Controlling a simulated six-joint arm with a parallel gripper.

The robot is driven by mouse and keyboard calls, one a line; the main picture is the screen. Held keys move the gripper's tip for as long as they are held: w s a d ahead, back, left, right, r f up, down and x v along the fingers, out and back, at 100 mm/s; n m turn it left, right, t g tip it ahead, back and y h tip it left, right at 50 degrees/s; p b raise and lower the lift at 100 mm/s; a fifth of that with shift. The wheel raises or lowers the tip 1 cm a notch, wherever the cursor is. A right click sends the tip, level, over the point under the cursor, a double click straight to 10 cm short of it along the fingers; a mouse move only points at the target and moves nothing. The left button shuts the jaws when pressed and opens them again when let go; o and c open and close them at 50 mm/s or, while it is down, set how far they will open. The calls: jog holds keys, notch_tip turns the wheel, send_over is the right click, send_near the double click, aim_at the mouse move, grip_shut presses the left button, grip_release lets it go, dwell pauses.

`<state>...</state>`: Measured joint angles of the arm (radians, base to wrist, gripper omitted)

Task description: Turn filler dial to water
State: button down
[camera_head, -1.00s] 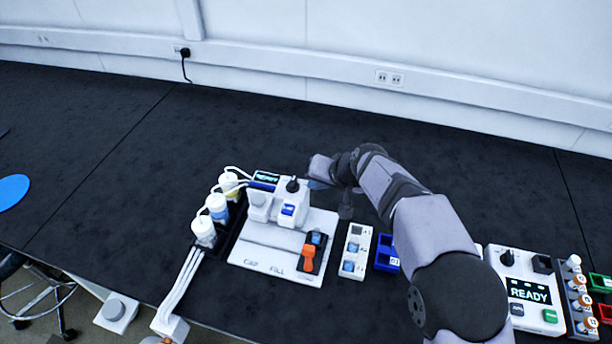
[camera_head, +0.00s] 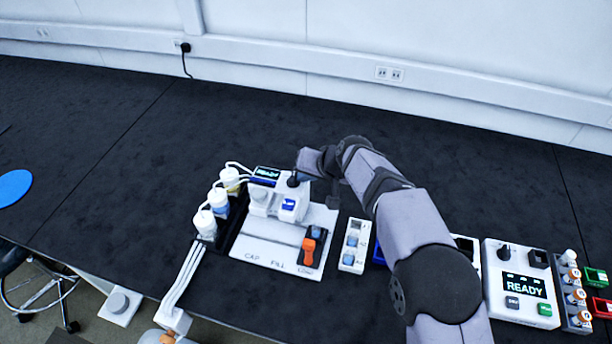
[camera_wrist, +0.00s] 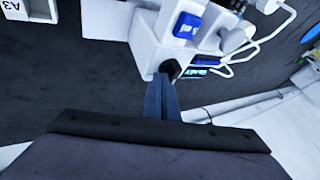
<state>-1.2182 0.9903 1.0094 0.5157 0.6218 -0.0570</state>
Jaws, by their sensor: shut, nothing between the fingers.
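The filler (camera_head: 262,205) is a white machine on a white base plate marked CAP, FILL and LOAD. Its black dial (camera_head: 293,180) stands on top at the back right, beside a small lit display (camera_head: 266,173). In the wrist view the dial (camera_wrist: 170,69) shows just past the tips of my gripper (camera_wrist: 161,80), partly covered by them. My gripper's blue fingers are shut together and empty, at or almost at the dial; I cannot tell whether they touch it. The dial's setting and marks are not readable.
Three capped bottles (camera_head: 219,201) with white tubes stand left of the filler. An orange lever part (camera_head: 308,250) is on the base plate. A white vial rack (camera_head: 354,245) stands to its right, then a READY console (camera_head: 522,285). The table behind is clear.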

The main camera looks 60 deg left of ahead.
jog(key=shift+s+a+n+g+h, duration=0.1)
jog(key=shift+a+n+g+h, duration=0.35)
jog(key=shift+n+g, duration=0.65)
jog(key=shift+a, duration=0.15)
jog(key=shift+a+r+p, duration=0.1)
jog(key=shift+a+p, duration=0.05)
jog(key=shift+p, duration=0.15)
jog(key=shift+a+p, duration=0.3)
jog(key=shift+p, duration=0.3)
jog(key=shift+a+p, duration=0.25)
jog(key=shift+p, duration=0.25)
jog(key=shift+w+t+y, duration=0.2)
jog(key=shift+t+y, duration=0.05)
jog(key=shift+t, duration=0.05)
jog(key=shift+w+d+r+b, duration=0.1)
jog(key=shift+d+r+b, duration=0.15)
jog(key=shift+b, duration=0.3)
jog(key=b+v, duration=0.3)
jog(key=v, duration=0.3)
jog(key=shift+d+r, duration=0.15)
jog(key=shift+d, duration=0.05)
jog(key=shift+w, duration=0.15)
